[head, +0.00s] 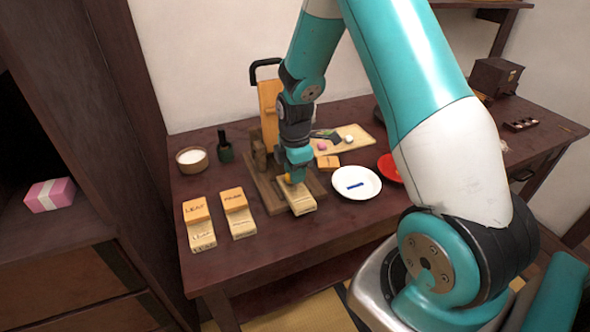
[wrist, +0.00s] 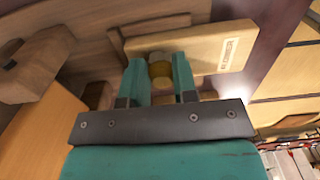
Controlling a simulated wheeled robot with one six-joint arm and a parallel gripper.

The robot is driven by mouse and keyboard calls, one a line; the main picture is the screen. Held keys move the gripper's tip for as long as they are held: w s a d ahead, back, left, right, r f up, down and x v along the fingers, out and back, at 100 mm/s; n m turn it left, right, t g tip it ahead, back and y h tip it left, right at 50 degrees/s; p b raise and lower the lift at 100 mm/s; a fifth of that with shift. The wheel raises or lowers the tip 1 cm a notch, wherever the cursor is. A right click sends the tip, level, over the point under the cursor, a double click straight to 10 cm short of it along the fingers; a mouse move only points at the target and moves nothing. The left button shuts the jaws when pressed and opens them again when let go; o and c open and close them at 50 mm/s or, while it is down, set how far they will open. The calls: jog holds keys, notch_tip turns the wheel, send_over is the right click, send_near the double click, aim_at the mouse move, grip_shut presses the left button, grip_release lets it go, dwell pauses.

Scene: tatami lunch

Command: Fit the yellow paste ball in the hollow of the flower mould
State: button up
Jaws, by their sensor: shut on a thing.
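My gripper (head: 294,177) is low over the flower mould (head: 302,204), near the front of the table. In the wrist view its two teal fingers (wrist: 160,76) are shut on the yellow paste ball (wrist: 160,69). The ball also shows as a small yellow spot under the gripper in the head view (head: 287,180). The pale wooden flower mould (wrist: 205,47) bears a dark label and lies right below the ball. The ball and fingers cover most of the hollow, so I cannot tell whether the ball touches it.
Two other moulds (head: 202,237) (head: 241,224) lie to the left. A white plate (head: 345,191) with a blue item is at the right. Behind are a board (head: 362,141), a powder bowl (head: 192,167) and a dark bottle (head: 225,153).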

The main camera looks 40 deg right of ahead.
jog(key=shift+f, duration=0.15)
jog(key=o, duration=1)
jog(key=shift+c, duration=0.2)
jog(key=shift+r+p, duration=3.15)
jog(key=shift+r, duration=0.4)
